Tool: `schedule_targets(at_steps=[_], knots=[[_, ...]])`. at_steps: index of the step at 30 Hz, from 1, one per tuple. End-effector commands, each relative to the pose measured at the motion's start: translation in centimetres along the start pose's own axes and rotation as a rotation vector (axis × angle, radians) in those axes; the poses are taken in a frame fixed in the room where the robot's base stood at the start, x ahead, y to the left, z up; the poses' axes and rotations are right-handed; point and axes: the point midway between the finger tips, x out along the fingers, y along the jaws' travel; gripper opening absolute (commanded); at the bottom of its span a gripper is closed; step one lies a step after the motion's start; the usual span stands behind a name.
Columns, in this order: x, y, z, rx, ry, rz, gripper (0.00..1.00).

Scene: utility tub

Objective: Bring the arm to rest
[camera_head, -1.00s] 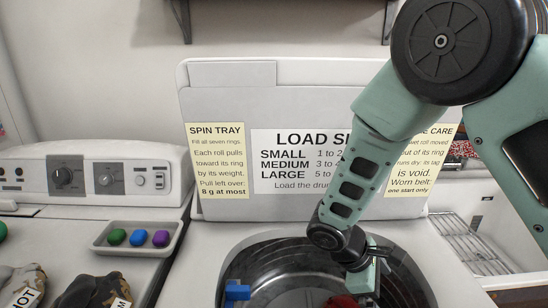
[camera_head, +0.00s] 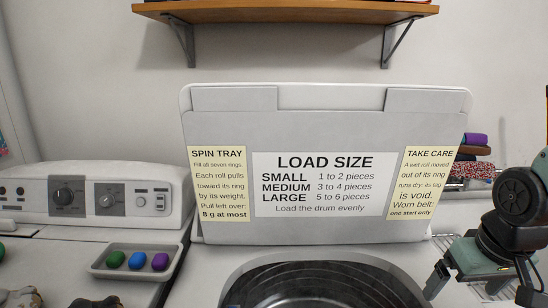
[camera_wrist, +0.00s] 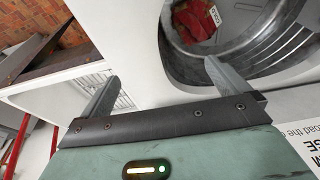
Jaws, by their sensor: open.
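My arm is folded at the far right of the head view, with my gripper (camera_head: 482,291) low beside the tub's right side. In the wrist view my gripper (camera_wrist: 162,75) has its two fingers spread wide, with nothing between them. The tub's drum (camera_head: 262,276) lies to the left of the gripper in the head view, apart from it. In the wrist view the drum (camera_wrist: 176,52) is at the upper right, with a red cloth piece (camera_wrist: 190,22) bearing a white tag inside. The drum's lower part is cut off in the head view.
The raised lid (camera_head: 230,120) carries printed signs. A small tray (camera_head: 100,262) at left holds green, blue and purple pieces. A control panel (camera_head: 20,207) stands behind it. A wooden shelf (camera_head: 290,14) hangs above. A wire rack (camera_head: 447,243) and rolled cloths (camera_head: 475,140) are at right.

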Motion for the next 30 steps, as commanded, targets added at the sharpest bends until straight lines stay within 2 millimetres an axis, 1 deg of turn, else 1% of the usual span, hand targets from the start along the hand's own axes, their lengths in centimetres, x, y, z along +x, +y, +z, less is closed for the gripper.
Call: schedule_targets(at_steps=[1,5,8,11,14,16,19,21,24,30], knots=[[-0.1,-1.6,0.2,-0.047,-0.012,-0.013,1.0],[-0.6,-4.6,1.1,-0.131,-0.038,-0.039,1.0],[-1.1,-7.0,2.2,-0.205,-0.062,-0.058,1.0],[-1.7,-9.7,3.6,-0.292,-0.088,-0.078,1.0],[-2.5,-12.4,5.6,-0.389,-0.12,-0.097,1.0],[-3.1,-14.3,7.3,-0.464,-0.143,-0.108,1.0],[-4.0,-16.5,9.8,-0.568,-0.176,-0.119,1.0],[-4.5,-17.4,11.2,-0.623,-0.194,-0.123,1.0],[-4.9,-18.1,12.3,-0.661,-0.207,-0.125,1.0],[-4.9,-18.1,12.4,-0.665,-0.21,-0.125,1.0]])
